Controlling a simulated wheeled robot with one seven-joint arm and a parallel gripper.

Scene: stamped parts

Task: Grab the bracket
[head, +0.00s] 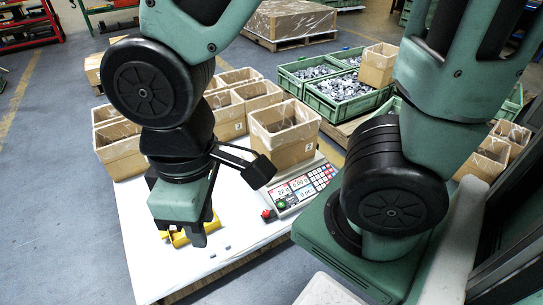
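My gripper (196,240) points down low over the white table (150,270). Its dark fingers are small and partly overlapped in this view, so I cannot tell whether they are apart or what is between them. Small grey metal pieces (228,248) lie on the table just right of the fingertips; they are too small to make out as brackets. A yellow object (178,238) is partly hidden behind my gripper.
More open boxes (118,150) line the table's far side. Green crates (340,92) of metal parts stand beyond. The table's front is clear.

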